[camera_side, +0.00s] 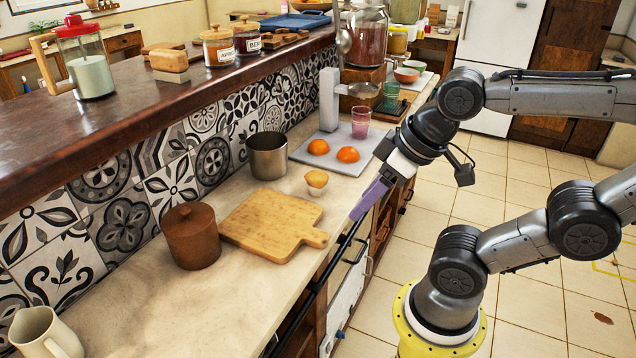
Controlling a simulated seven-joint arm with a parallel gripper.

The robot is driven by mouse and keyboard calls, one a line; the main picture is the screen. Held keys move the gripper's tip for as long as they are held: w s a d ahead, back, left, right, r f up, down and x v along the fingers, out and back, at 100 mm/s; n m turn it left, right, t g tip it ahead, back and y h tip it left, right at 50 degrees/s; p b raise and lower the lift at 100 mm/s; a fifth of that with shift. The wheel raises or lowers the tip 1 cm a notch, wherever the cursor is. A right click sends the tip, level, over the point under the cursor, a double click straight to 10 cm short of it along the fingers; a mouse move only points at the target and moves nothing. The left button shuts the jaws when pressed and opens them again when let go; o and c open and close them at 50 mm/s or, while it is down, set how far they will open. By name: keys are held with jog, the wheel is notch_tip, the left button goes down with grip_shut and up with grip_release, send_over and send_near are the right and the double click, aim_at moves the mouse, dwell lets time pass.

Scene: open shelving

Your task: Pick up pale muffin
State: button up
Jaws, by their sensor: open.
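The pale muffin (316,181) sits upright on the stone counter, just beyond the upper right corner of a wooden cutting board. It has a light tan top and a paler base. My gripper (362,208) is to the right of the muffin, over the counter's front edge, with its purple fingers pointing down and left. It is apart from the muffin and holds nothing that I can see. The gap between the fingers is hard to make out from this side.
The cutting board (262,222), a lidded brown pot (191,238) and a metal pot (267,158) stand left of the muffin. Behind it, a grey tray (345,163) holds two oranges (348,155) and a pink glass (361,121). Bare counter lies between muffin and front edge.

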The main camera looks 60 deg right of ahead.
jog(key=o, duration=0.6)
